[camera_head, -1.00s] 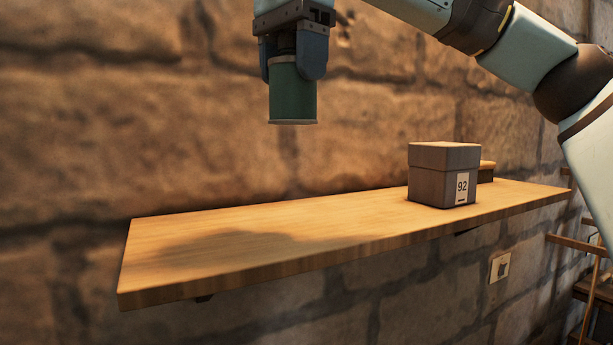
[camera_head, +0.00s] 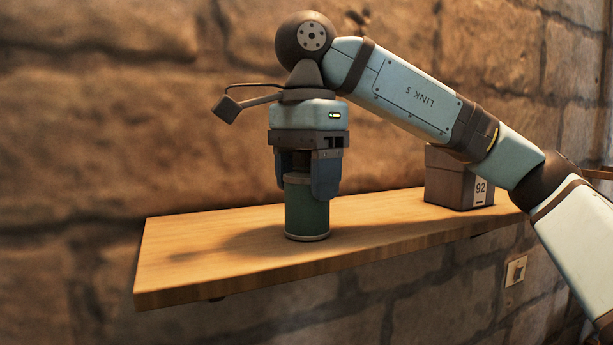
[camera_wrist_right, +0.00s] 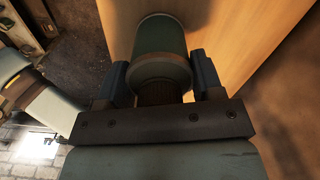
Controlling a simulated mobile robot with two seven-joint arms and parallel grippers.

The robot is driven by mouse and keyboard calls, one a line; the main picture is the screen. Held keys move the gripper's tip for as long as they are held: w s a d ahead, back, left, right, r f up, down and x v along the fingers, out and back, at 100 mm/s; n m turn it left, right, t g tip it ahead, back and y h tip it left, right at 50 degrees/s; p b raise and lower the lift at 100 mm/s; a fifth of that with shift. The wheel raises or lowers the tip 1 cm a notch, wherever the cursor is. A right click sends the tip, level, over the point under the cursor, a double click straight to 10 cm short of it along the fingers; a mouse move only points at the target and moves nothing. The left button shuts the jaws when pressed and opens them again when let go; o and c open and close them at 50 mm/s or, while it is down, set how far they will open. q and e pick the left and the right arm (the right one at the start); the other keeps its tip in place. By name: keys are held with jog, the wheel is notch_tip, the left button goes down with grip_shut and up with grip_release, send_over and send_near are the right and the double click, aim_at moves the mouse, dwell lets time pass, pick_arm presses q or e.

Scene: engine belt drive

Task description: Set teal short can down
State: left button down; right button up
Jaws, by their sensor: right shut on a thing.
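The teal short can (camera_head: 307,212) is upright, with its base at the surface of the wooden shelf (camera_head: 190,265), left of the shelf's middle. Whether it bears fully on the wood I cannot tell. My right gripper (camera_head: 308,188) points straight down and is shut on the upper part of the can, one finger on each side. In the right wrist view the can (camera_wrist_right: 160,45) shows between the two fingers (camera_wrist_right: 160,80), with the shelf (camera_wrist_right: 240,35) beyond it. My left gripper is in no view.
A grey lidded box (camera_head: 458,183) marked 92 stands on the right part of the shelf, partly behind my right arm. The shelf left of the can is clear. A stone wall runs behind the shelf. A small wall plate (camera_head: 515,271) is below it.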

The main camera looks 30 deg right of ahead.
jog(key=shift+f, duration=0.15)
jog(key=o, duration=1)
jog(key=shift+c, duration=0.2)
notch_tip(320, 180, up, 12)
jog(key=shift+r, duration=0.2)
